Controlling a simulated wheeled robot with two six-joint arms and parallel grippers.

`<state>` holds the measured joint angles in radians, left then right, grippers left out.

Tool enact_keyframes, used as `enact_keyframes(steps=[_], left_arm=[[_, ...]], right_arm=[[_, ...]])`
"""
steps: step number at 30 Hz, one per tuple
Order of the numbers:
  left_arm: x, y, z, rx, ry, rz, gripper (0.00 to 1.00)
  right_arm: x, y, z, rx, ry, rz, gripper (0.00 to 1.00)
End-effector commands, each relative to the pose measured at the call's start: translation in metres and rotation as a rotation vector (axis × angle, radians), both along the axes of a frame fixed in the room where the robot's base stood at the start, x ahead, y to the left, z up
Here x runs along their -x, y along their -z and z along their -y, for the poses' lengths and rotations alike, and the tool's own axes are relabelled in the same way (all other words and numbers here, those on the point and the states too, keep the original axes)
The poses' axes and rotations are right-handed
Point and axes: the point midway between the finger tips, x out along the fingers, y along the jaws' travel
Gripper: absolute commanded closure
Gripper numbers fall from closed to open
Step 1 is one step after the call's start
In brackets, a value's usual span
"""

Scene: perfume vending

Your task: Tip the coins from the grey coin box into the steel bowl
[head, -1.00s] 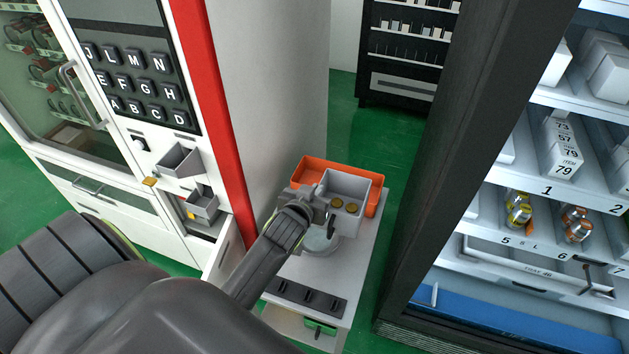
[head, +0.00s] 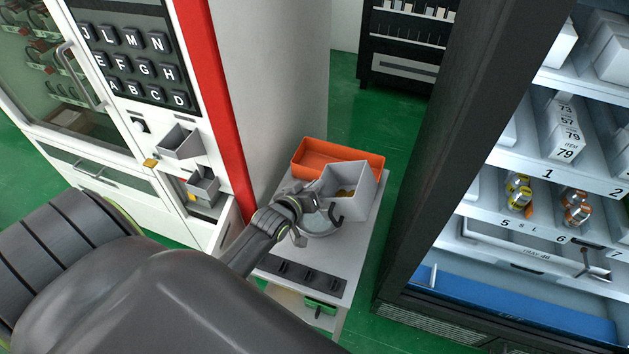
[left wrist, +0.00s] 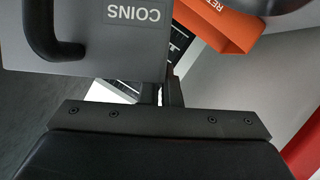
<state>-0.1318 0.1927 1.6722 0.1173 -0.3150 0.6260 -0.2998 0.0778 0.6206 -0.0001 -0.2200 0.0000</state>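The grey coin box (head: 347,218) is tilted above the white stand, with gold coins (head: 346,193) gathered low inside. Its COINS label and dark handle show close up in the left wrist view (left wrist: 110,50); the label appears upside down. My left gripper (head: 312,203) is at the box's near left corner and appears shut on it. The contact is mostly hidden behind the box in the left wrist view. The steel bowl (head: 318,229) sits on the stand below, partly hidden by gripper and box. My right gripper is not in view.
An orange tray (head: 318,158) lies behind the box on the white stand (head: 356,246). A dark strip (head: 300,275) lies toward the stand's front. A vending machine stands left; an open dark-framed cabinet (head: 440,170) with shelves stands close on the right.

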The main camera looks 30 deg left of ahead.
Motion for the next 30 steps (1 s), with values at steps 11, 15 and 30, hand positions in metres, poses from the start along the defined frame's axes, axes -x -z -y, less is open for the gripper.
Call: enact_keyframes(steps=[11, 15, 30], left_arm=[[0.0, 0.022, -0.001, 0.186, 0.0, 0.047, 1.0], [0.0, 0.029, -0.002, 0.227, -0.001, 0.059, 1.0], [0.0, 0.039, -0.002, 0.358, -0.001, 0.09, 1.0]], right_arm=[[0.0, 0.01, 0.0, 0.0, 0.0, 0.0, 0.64], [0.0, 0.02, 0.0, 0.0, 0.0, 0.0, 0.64], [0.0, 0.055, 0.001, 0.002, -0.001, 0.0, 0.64]])
